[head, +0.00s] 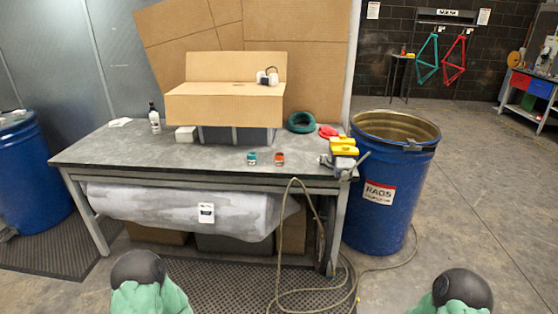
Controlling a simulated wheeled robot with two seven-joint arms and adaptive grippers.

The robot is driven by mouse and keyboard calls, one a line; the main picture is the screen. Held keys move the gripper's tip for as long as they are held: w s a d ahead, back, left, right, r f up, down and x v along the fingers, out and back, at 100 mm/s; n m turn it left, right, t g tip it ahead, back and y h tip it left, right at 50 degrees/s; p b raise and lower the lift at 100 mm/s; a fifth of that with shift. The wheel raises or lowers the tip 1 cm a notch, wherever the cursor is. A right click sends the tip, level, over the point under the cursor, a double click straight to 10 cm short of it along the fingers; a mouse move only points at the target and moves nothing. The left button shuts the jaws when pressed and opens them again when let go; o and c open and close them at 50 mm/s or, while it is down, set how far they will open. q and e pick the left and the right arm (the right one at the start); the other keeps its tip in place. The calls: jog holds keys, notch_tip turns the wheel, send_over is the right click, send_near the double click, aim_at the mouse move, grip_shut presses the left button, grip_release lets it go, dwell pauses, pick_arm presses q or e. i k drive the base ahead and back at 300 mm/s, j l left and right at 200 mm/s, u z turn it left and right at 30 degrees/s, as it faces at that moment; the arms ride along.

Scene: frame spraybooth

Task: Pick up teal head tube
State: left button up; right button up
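A small teal tube piece (251,158), which looks like the teal head tube, stands near the front edge of the grey workbench (120,155), right of its middle. A similar small red-orange piece (279,158) stands just to its right, apart from it. Both are too small to make out in detail. Parts of my two arms show at the bottom edge, well short of the bench. Neither of my grippers is in view.
Behind the pieces are a dark bin (237,136) and cardboard box (225,103). A green coil (301,122) and a yellow-and-blue vise-like tool (343,152) lie to the right. A blue rags drum (388,215) stands beside the bench. A hose (277,257) hangs in front.

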aim_at(252, 158)
jog(key=i+j+u, duration=0.1)
jog(key=i+j, duration=0.45)
jog(key=i, duration=0.25)
jog(key=u, duration=0.05)
